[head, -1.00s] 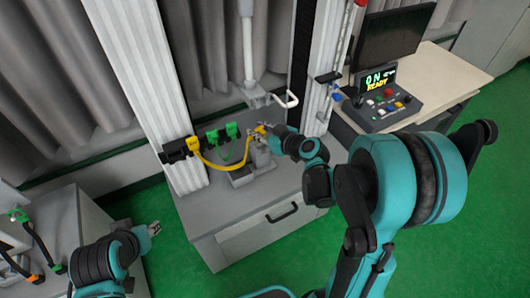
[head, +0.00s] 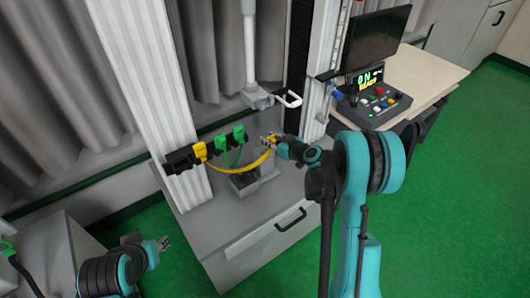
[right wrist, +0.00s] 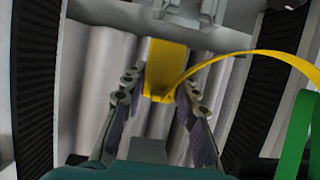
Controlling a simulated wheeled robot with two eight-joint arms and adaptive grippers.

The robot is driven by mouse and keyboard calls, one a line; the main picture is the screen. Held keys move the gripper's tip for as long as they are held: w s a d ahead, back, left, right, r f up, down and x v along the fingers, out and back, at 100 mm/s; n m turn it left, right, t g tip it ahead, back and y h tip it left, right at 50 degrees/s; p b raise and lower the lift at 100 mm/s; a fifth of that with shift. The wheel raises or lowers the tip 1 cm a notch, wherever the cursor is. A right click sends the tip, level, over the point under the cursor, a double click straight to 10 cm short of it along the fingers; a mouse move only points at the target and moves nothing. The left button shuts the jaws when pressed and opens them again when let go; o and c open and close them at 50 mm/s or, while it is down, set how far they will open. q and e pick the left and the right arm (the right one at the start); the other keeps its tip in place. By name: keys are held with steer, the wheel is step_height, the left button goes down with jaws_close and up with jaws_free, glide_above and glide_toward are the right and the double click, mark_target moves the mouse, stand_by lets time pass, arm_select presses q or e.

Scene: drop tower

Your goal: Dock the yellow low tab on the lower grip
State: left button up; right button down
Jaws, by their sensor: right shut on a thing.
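The yellow low tab (right wrist: 165,66) stands between the two fingers of my right gripper in the right wrist view. In the head view my right gripper (head: 270,139) is shut on it, above the lower grip (head: 266,172). The tab looks apart from the grip, though the yellow cable and gripper partly hide that spot. The yellow cable runs from the tab to a yellow plug (head: 200,151) on a black rail. My left gripper (head: 164,243) is at the lower left, away from the tower; its fingers are too small to judge.
A green plug (head: 238,133) with a green cable sits on the black rail (head: 180,160). The upper grip (head: 258,97) hangs above my right gripper. Tower columns (head: 150,90) stand on either side. A control box (head: 372,106) and monitor are at the right.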

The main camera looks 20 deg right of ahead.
steer(key=shift+w+a+f, duration=0.5)
steer(key=shift+a+f, duration=0.15)
steer(key=shift+a, duration=0.2)
steer(key=shift+f+b, duration=0.15)
steer(key=shift+b, duration=0.15)
step_height(320, 180, down, 4)
steer(key=shift+w+r+b, duration=0.1)
steer(key=shift+b, duration=0.95)
steer(key=shift+r, duration=0.1)
steer(key=shift+f, duration=0.2)
steer(key=c, duration=1.2)
jaws_free()
steer(key=shift+o, duration=0.2)
steer(key=shift+a, duration=0.1)
